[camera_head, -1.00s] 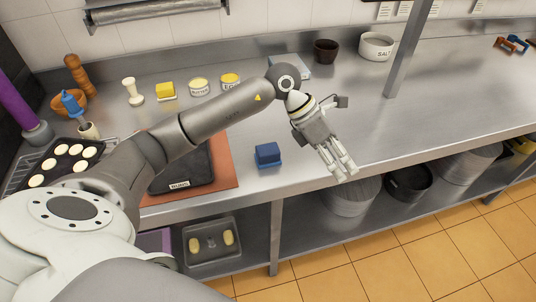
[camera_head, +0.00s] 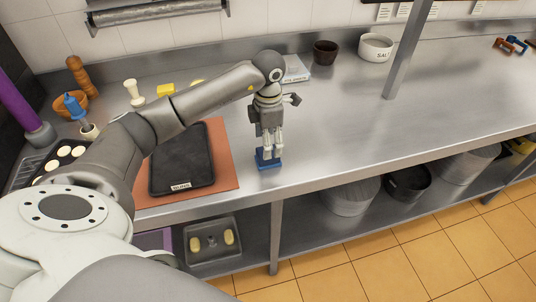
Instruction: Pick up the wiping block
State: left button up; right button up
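The blue wiping block (camera_head: 268,164) sits on the steel counter, to the right of the orange-brown mat, near the counter's front edge. My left gripper (camera_head: 270,150) points down directly over it, with its fingertips at the block's upper part. The fingers hide part of the block's top. I cannot tell whether they are closed on it or only around it. The block appears to rest on the counter. My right gripper is not in view.
A black griddle plate (camera_head: 182,160) lies on the orange-brown mat (camera_head: 225,165) to the left. A pale flat box (camera_head: 296,70), a dark pot (camera_head: 325,52) and a white salt bowl (camera_head: 376,47) stand behind. A steel post (camera_head: 408,55) rises at right. Counter right of the block is clear.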

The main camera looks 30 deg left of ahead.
pick_arm(q)
notch_tip(320, 180, down, 4)
jog(key=shift+s+f+p, duration=0.1)
jog(key=shift+f+p, duration=0.05)
jog(key=shift+p, duration=0.9)
jog(key=shift+f, duration=0.3)
jog(key=c, duration=1.1)
